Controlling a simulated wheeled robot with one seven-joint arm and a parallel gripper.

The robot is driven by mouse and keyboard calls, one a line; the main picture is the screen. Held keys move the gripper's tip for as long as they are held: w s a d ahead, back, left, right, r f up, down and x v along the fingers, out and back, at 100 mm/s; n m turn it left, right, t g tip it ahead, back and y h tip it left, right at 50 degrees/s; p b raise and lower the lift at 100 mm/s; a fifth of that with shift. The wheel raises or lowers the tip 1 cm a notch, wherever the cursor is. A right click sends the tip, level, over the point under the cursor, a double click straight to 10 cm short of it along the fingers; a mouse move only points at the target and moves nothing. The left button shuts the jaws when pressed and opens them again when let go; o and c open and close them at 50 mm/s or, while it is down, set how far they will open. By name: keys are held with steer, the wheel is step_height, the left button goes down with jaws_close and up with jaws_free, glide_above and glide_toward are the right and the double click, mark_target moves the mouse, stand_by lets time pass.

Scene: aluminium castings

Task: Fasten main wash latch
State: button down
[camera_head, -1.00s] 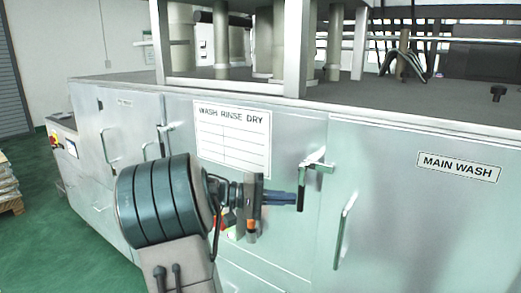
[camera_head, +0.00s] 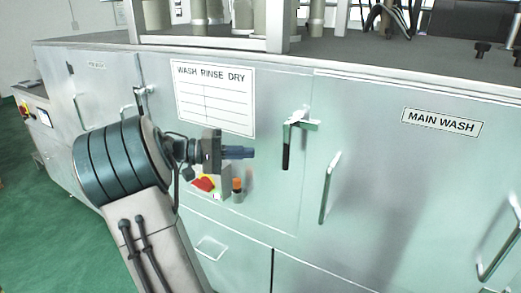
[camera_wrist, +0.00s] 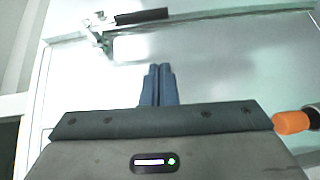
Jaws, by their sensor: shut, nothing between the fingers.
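The main wash latch (camera_head: 287,148) is on the washer front, left of the main wash door (camera_head: 390,200) with its "MAIN WASH" label (camera_head: 441,122). Its black grip hangs down from a metal bracket across the door seam. My gripper (camera_head: 252,152) is shut and empty, left of the latch and apart from it in the head view. In the wrist view the closed blue fingers (camera_wrist: 158,84) point toward the panel, and the latch's black grip (camera_wrist: 142,17) lies beyond the fingertips, near the top edge.
A bar handle (camera_head: 329,188) stands on the main wash door, right of the latch. A red and yellow emergency stop (camera_head: 204,184) and an orange-topped part (camera_head: 237,185) are below my gripper; an orange tip (camera_wrist: 292,122) shows at the wrist view's right. A "WASH RINSE DRY" chart (camera_head: 215,100) is above.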

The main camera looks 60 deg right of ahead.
steer(key=v, duration=0.6)
steer(key=shift+a+b, duration=0.2)
steer(key=shift+b, duration=0.15)
steer(key=shift+f, duration=0.1)
